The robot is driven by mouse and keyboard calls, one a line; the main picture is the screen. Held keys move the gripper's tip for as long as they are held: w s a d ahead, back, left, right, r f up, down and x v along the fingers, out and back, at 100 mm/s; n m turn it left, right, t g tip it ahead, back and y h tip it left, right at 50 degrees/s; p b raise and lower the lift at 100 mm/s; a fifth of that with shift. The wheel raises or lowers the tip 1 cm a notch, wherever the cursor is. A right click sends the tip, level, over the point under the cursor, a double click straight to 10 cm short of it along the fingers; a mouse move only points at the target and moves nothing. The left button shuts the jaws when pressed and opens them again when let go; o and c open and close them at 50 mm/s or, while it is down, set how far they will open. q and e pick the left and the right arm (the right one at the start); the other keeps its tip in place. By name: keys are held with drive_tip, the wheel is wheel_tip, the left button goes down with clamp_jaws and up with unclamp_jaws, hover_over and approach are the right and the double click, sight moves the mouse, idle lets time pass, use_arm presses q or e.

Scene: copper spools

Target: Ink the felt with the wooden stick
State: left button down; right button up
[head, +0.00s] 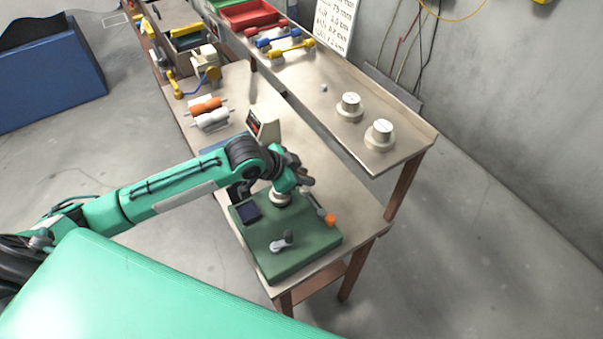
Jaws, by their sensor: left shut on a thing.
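My left gripper (304,179) is small and partly hidden by its own wrist, above the back of a green machine block (285,258). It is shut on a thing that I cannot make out. I cannot pick out the wooden stick. A dark square (250,212) lies on the block's top left; I cannot tell whether it is the felt. A pale round part (279,198) shows just below my wrist. A grey lever (283,241) stands on the block's front half, and an orange knob (330,220) is at its right side. My right gripper is not in view.
A grey display box (263,123) stands behind my wrist. Orange and white rollers (207,112) lie farther back on the bench. The shelf's middle is mostly clear.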

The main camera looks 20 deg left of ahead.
use_arm(q)
drive_tip(key=shift+f, duration=0.3)
